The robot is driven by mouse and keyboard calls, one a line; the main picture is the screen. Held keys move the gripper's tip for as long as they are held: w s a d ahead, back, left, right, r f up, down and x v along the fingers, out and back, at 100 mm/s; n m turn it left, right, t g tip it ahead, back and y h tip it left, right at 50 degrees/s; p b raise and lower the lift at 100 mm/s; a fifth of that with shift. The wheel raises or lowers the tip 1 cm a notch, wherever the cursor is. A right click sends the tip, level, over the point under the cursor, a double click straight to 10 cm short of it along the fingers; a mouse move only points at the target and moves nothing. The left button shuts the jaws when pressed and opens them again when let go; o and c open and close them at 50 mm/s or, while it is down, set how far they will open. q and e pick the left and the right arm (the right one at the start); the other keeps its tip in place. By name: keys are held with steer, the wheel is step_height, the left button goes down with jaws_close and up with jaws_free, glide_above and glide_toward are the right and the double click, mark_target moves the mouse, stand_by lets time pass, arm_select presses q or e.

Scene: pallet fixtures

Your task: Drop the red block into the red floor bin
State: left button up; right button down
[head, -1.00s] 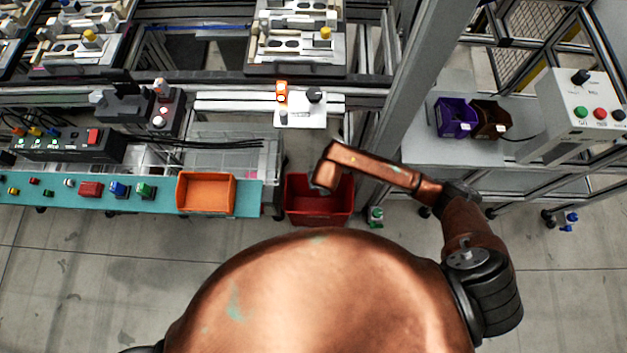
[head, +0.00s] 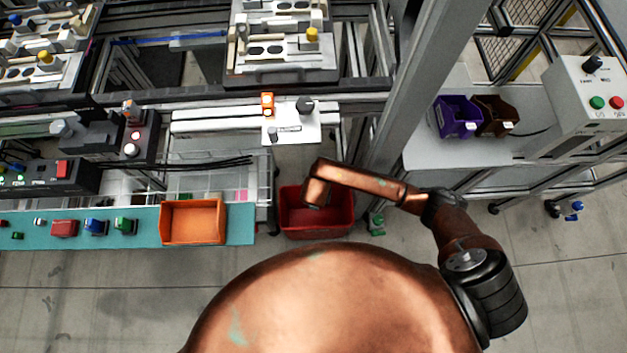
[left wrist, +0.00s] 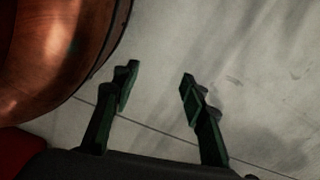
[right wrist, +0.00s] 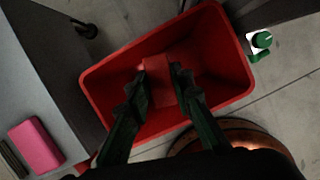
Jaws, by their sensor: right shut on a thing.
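The red floor bin (head: 334,224) stands on the floor right of the teal bench, under my right arm in the head view. It fills the middle of the right wrist view (right wrist: 101,83). My right gripper (right wrist: 158,88) is shut on the red block (right wrist: 157,64), which shows between and beyond the fingertips over the bin's opening. How deep the block sits relative to the rim is hard to tell. In the head view my forearm hides this gripper and the block. My left gripper (left wrist: 158,88) is open and empty above bare floor.
A pink block (right wrist: 36,146) shows beside the bin in the right wrist view. A grey post rises behind the bin. A green-topped object (head: 376,222) stands right of it.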

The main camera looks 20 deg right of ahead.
steer(key=shift+f+b, duration=0.55)
steer(key=shift+f, duration=0.3)
arm_select(q)
steer(key=shift+w+d+r, duration=0.2)
steer(key=shift+w+r, duration=1.35)
steer(key=shift+r, duration=0.15)
arm_select(e)
steer(key=shift+f, duration=0.15)
steer(key=c, duration=1.6)
jaws_free()
arm_select(q)
steer(key=shift+s, duration=0.1)
arm_select(e)
steer(key=v, duration=1.2)
